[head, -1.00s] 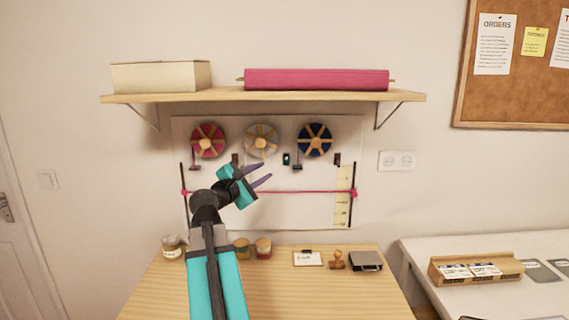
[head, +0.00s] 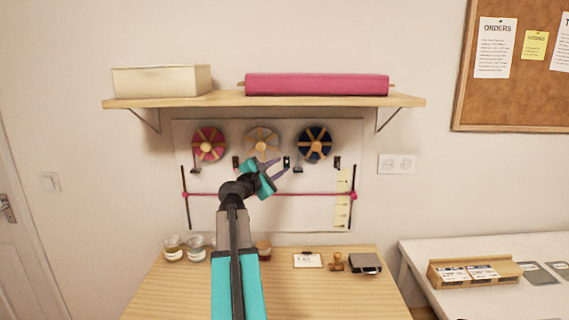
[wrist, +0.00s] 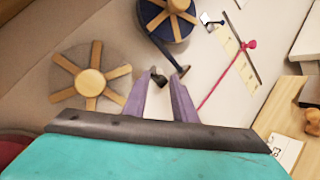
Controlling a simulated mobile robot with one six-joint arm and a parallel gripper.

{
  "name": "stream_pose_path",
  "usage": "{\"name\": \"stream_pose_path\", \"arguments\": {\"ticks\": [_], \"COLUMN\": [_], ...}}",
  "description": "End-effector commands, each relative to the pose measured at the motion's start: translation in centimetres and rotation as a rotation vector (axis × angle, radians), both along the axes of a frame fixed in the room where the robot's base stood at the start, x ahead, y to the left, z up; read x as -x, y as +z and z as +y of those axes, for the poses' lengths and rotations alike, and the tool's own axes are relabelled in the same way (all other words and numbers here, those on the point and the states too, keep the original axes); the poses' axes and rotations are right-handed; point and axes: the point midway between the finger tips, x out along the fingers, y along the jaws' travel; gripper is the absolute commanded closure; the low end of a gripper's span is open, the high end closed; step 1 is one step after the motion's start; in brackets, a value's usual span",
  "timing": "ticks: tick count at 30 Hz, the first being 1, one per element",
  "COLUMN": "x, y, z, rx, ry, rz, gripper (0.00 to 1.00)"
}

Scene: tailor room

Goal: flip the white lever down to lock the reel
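A cream-white reel (head: 262,145) hangs on a pale wall board, between a magenta and a navy reel. It also shows in the wrist view (wrist: 91,82). A small dark lever fixture (head: 286,162) with a light spot sits right of it. I cannot make out a clearly white lever or its exact position. My gripper (head: 282,169) is open, with purple fingers reaching toward the board just below that fixture. In the wrist view the fingertips (wrist: 165,72) are apart, with a dark piece (wrist: 158,79) near the left tip. I cannot tell whether they touch.
The navy reel (head: 314,143) has a dark arm (wrist: 172,58) hanging close to my right fingertip. The magenta reel (head: 208,144) is at left. A pink cord (head: 312,194) crosses the board below. A shelf (head: 270,101) is above; a wooden table (head: 300,290) with small jars is below.

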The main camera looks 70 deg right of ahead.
Motion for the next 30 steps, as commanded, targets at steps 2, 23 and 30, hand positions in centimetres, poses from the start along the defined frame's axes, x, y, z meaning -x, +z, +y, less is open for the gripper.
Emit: {"name": "stream_pose_path", "arguments": {"ticks": [2, 23, 30], "x": [0.1, 0.8, 0.8], "y": [0.2, 0.0, 0.0], "z": [-1.2, -4.1, -4.2], "rx": [0.000, 0.001, 0.000], "ry": [-0.001, -0.001, -0.001], "rz": [0.001, 0.000, 0.000], "gripper": [0.75, 0.75, 1.00]}}
